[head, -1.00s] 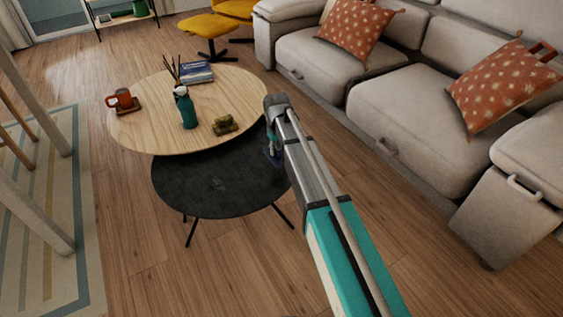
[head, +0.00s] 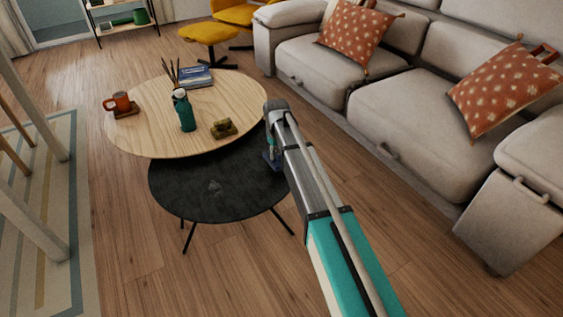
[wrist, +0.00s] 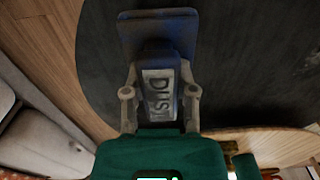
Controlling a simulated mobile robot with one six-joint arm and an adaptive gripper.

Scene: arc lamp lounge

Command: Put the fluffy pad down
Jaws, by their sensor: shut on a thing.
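The fluffy pad (wrist: 158,28) is dark blue and flat, on a dark handle with a pale label reading "DUST". My gripper (wrist: 159,95) is shut on the handle, one finger on each side. In the head view my gripper (head: 271,147) is at the right side of the round black low table (head: 210,195), and a little of the blue pad (head: 270,161) shows below it. In the wrist view the black table top (wrist: 245,65) lies behind the pad. I cannot tell whether the pad touches it.
The round wooden table (head: 145,138) overlaps the black one's back. The grey sofa (head: 415,110) stands right. The black table's middle looks almost bare.

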